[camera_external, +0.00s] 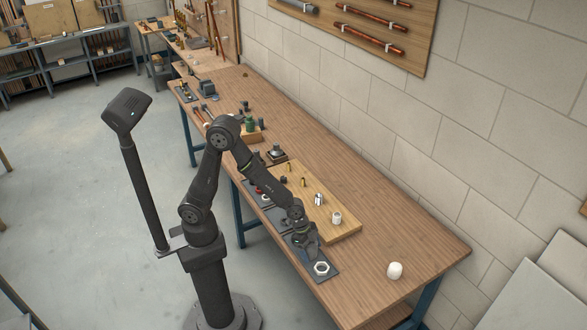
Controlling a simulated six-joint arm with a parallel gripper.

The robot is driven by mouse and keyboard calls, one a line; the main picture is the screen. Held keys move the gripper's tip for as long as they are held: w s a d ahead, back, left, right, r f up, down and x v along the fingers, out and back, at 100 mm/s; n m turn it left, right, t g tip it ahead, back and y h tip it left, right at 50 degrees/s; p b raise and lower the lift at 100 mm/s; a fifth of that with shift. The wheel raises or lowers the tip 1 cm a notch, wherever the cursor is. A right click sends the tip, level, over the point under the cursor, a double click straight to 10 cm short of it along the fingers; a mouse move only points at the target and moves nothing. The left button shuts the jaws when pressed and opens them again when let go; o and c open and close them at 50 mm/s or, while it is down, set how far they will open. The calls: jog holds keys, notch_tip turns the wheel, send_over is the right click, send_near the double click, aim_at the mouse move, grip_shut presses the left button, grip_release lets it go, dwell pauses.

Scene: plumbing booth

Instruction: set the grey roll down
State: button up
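My gripper (308,246) is low over the dark mat (327,277) at the front edge of the workbench, pointing down. Its fingers are small and dark against the dark mat, so I cannot tell whether they are open or shut, or whether they hold anything. I cannot make out a grey roll for certain; it may be hidden at the gripper. A pale hexagonal nut or ring (321,268) lies on the mat just in front of the gripper, apart from it.
A wooden board (300,211) behind the gripper carries brass pieces (290,167), a silver fitting (319,199) and a white cylinder (337,217). A white rounded object (395,270) stands at the bench's right end. The bench (400,235) between them is clear.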

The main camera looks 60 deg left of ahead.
jog(key=shift+a+r, duration=0.1)
jog(key=shift+r, duration=0.45)
jog(key=v, duration=1.1)
jog(key=shift+s+a, duration=0.1)
jog(key=x, duration=1.2)
jog(key=shift+f, duration=0.1)
jog(key=shift+r, duration=0.2)
